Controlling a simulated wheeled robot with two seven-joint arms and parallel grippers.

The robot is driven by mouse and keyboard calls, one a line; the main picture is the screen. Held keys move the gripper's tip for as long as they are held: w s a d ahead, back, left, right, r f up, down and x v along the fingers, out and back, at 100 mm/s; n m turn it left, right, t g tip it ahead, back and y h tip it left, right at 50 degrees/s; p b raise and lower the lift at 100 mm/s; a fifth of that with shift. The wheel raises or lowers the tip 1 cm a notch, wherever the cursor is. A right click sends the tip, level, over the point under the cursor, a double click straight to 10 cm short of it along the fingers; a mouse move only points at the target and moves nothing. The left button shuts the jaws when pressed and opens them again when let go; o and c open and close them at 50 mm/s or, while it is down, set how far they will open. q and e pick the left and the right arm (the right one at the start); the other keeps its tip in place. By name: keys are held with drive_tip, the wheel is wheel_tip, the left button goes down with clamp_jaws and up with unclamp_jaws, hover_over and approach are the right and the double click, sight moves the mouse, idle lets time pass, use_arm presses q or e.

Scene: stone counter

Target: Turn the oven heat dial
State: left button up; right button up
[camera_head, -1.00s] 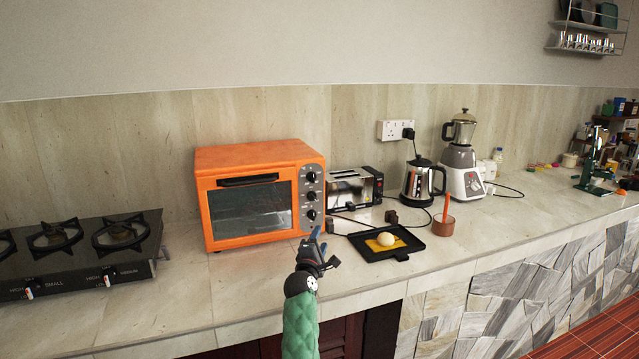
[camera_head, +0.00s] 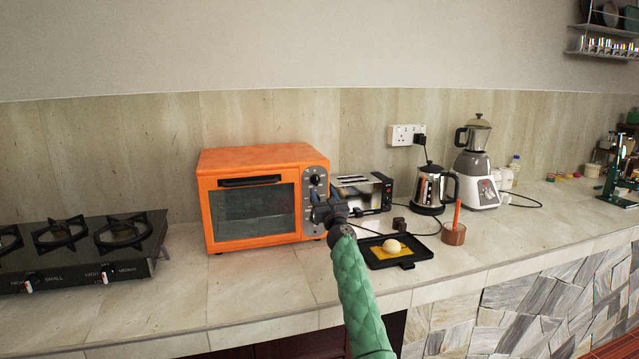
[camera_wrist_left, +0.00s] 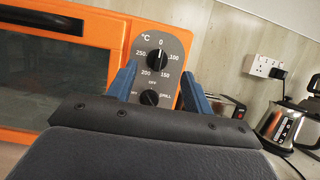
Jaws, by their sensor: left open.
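The orange oven (camera_head: 262,156) stands on the counter with its door shut. Its grey control panel is on the right side of its front. The heat dial (camera_head: 315,179) is the top black knob; in the left wrist view the heat dial (camera_wrist_left: 157,61) shows temperature numbers around it, and its white mark points up near 0. A second knob (camera_wrist_left: 149,97) sits below it, partly near my gripper's edge. My left gripper (camera_head: 322,198) is open in front of the panel, just below the heat dial. In the wrist view its blue fingertips (camera_wrist_left: 158,80) stand either side of the panel. My right gripper is not in view.
A toaster (camera_head: 362,193), a kettle (camera_head: 432,188) and a blender (camera_head: 477,165) stand right of the oven. A black tray (camera_head: 427,251) with a pale ball lies in front of the toaster. A gas stove (camera_head: 75,262) is at left. Counter in front of the oven is clear.

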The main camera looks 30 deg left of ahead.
sight(317, 180)
use_arm(q)
drive_tip(key=p+x, duration=0.1)
drive_tip(key=x, duration=0.5)
drive_tip(key=shift+d, duration=0.1)
drive_tip(key=shift+w+a+r+p, duration=0.15)
drive_tip(key=shift+w+a+p, duration=0.15)
drive_tip(key=shift+a, duration=0.1)
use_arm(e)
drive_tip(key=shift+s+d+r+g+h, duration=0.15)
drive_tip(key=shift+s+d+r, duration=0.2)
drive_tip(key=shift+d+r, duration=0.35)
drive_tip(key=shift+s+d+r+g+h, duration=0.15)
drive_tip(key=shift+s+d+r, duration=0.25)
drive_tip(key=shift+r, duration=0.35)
use_arm(q)
drive_tip(key=c, duration=0.9)
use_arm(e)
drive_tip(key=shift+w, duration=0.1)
